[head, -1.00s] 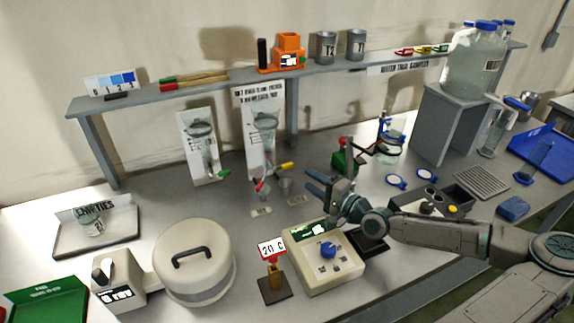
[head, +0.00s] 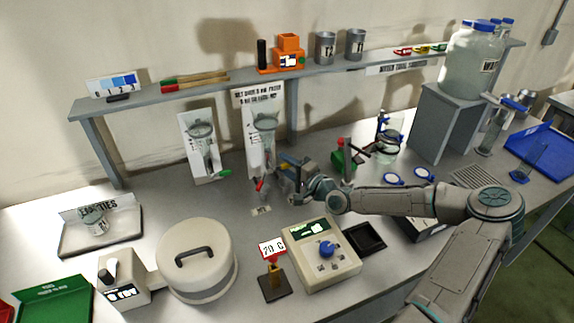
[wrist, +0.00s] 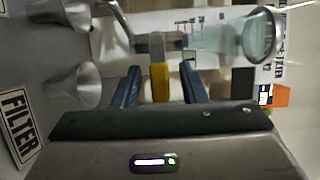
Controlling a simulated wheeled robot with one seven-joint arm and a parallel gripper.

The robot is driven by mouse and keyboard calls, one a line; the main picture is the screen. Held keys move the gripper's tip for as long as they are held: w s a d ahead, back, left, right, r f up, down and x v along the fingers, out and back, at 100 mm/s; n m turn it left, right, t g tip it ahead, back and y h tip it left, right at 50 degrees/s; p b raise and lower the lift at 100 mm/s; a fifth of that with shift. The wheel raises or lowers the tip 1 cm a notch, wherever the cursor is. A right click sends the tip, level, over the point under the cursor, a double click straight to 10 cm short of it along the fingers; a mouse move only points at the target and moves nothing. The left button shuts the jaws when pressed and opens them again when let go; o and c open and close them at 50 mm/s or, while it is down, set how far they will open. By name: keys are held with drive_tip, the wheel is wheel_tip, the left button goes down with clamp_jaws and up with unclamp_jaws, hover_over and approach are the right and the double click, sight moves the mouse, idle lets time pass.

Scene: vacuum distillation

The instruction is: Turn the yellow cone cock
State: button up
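The yellow cone cock (wrist: 159,82) is a small yellow handle on the stem below a clear glass cone. In the wrist view it stands between the two blue fingers of my gripper (wrist: 159,86), with a gap on each side. My gripper is open around the handle. The glass cone (wrist: 225,38) lies just beyond the fingers in the wrist view. In the head view the cone (head: 264,124) is mounted on a white board, and my gripper (head: 292,164) is at its lower right, hiding most of the yellow handle.
A red handle (head: 259,185) is just left of my gripper. A second cone (head: 201,130) with a green handle (head: 225,173) stands further left. The control box (head: 322,256) is in front; the shelf (head: 215,90) is behind.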

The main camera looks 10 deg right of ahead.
clamp_jaws()
